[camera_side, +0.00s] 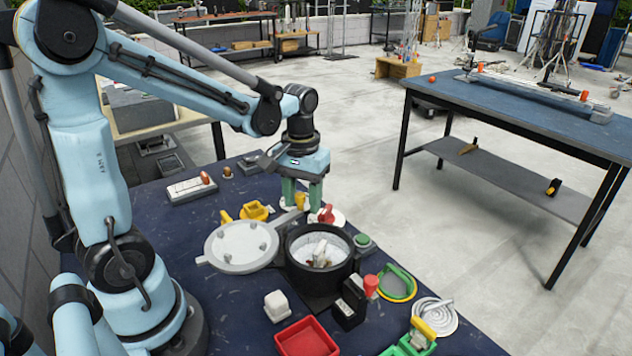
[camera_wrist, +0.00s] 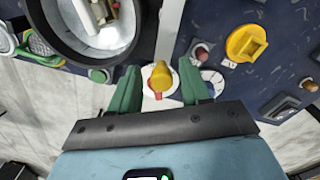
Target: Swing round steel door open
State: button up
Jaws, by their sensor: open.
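The round steel door (camera_side: 241,245) is a pale grey disc with several small knobs. It lies swung out to the left of a dark round chamber (camera_side: 291,262), whose mouth is uncovered and shows a white interior with small parts inside. The chamber also shows at the upper left of the wrist view (camera_wrist: 136,40). My gripper (camera_side: 302,205) is open behind the chamber, apart from the door. In the wrist view its green fingers (camera_wrist: 159,88) stand on either side of a yellow and red knob (camera_wrist: 162,76) on a white disc, with gaps visible; contact is unclear.
A yellow block-like part (camera_side: 254,210) sits behind the door. A green button (camera_side: 363,241), a black box (camera_side: 350,308), a red tray (camera_side: 306,338) and a white block (camera_side: 276,306) crowd the bench around the chamber. A blue table (camera_side: 530,115) stands apart at the right.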

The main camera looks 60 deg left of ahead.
jog(key=shift+r, duration=3.9)
jog(key=s+d+f+m+t, duration=0.2)
jog(key=s+d+m+t, duration=0.1)
jog(key=d+m+t, duration=0.3)
jog(key=shift+s+d+f+t, duration=0.2)
jog(key=shift+d+f+t, duration=0.2)
jog(key=shift+d+t, duration=0.25)
